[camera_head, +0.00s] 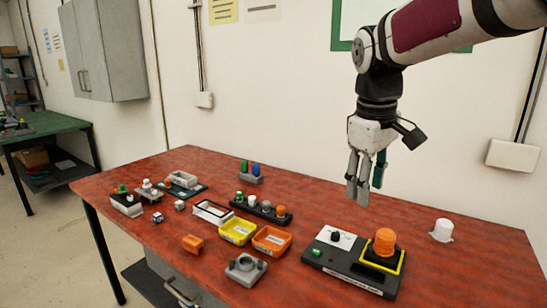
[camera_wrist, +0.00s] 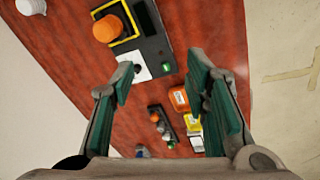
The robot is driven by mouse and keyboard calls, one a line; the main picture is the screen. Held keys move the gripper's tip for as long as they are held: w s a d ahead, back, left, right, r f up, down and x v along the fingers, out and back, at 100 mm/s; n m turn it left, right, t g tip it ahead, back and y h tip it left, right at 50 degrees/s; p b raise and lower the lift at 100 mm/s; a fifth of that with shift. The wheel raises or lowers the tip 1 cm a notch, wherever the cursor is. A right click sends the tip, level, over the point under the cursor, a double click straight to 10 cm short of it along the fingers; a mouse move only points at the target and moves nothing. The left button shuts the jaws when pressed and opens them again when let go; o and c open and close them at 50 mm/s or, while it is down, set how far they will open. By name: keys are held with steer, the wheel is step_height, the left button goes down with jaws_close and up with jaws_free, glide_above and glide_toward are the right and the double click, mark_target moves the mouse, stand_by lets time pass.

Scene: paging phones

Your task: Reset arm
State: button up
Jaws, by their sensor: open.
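My gripper (camera_head: 363,183) hangs from my arm above the back right of the red table (camera_head: 330,210), pointing down. It is open and empty, clear of everything below. In the wrist view its two green-padded fingers (camera_wrist: 165,90) stand wide apart with nothing between them but the scene behind. The dark device (camera_head: 350,268) with an orange knob (camera_head: 385,241) in a yellow frame lies in front and below the gripper. It also shows at the top of the wrist view (camera_wrist: 157,48).
A white capped piece (camera_head: 442,230) stands right of the device. Yellow (camera_head: 238,231) and orange (camera_head: 272,240) trays, a dark rack (camera_head: 262,210) of coloured knobs and a grey block (camera_head: 246,269) sit mid-table. Several small items crowd the left. The wall is behind my arm.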

steer(key=s+d+f+m+t+y+p, duration=0.1)
steer(key=s+m+p, duration=0.3)
steer(key=s, duration=2.3)
steer(key=f+m+t, duration=0.1)
steer(key=m, duration=0.2)
steer(key=shift+s+p, duration=0.3)
steer(key=shift+s, duration=0.1)
